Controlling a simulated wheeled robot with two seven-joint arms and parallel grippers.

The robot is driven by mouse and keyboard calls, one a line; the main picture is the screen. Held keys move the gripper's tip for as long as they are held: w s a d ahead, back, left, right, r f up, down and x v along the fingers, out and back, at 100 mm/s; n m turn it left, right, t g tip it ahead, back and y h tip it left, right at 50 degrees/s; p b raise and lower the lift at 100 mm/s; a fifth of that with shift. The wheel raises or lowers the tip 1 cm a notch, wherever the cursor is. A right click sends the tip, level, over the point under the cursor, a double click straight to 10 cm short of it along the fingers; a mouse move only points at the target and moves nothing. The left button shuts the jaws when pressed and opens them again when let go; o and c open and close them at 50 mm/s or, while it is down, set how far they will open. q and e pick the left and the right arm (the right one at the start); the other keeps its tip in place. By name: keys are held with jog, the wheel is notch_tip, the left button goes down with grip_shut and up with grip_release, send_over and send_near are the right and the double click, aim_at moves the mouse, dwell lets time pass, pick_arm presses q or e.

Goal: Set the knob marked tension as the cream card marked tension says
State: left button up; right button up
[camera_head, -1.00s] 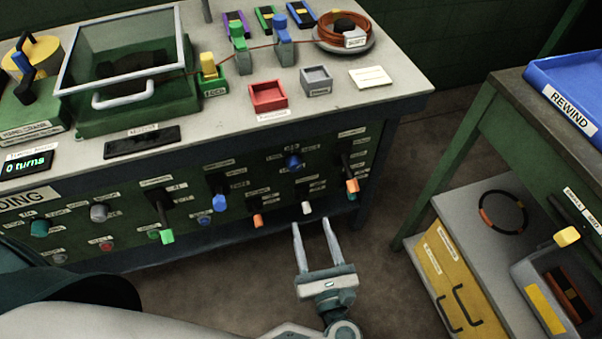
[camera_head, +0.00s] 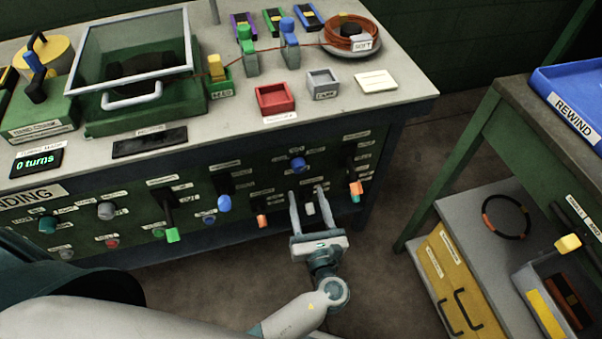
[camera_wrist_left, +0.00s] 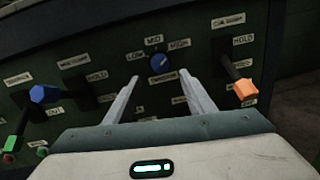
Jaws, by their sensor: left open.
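A blue knob (camera_head: 297,163) sits on the green front panel, with small labels around it. In the left wrist view the blue knob (camera_wrist_left: 159,63) has LOW, MID and HIGH labels above it; a pale mark on it points up and right. I cannot read its nameplate. A cream card (camera_head: 376,82) lies on the bench top at the right; its writing is too small to read. My left gripper (camera_head: 306,192) is open and empty, its fingers pointing at the panel just below the blue knob. In the left wrist view the knob appears just beyond the gap between the fingertips (camera_wrist_left: 159,76).
A small white control (camera_head: 310,209) shows between my fingers. Red (camera_head: 275,111) and grey trays stand above.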

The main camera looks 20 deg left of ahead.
aim_at(300, 171)
pick_arm(q)
jog(key=x, duration=0.6)
jog(key=shift+w+a, duration=0.2)
jog(key=shift+w, duration=0.15)
jog(key=shift+w+a+p, duration=0.3)
jog(key=shift+w, duration=0.25)
pick_arm(e)
jog(key=shift+w+a+r+t, duration=0.1)
jog(key=shift+a+t, duration=0.05)
jog(key=shift+a, duration=0.25)
jog(key=shift+w+a+r+t, duration=0.1)
jog(key=shift+a+t, duration=0.05)
jog(key=shift+a, duration=0.25)
jog(key=shift+f, duration=0.1)
pick_arm(q)
jog(key=c, duration=0.9)
jog(key=shift+c, duration=0.9)
jog(key=shift+o, duration=0.2)
pick_arm(e)
jog(key=shift+s+d+f, duration=0.1)
jog(key=shift+d, duration=0.5)
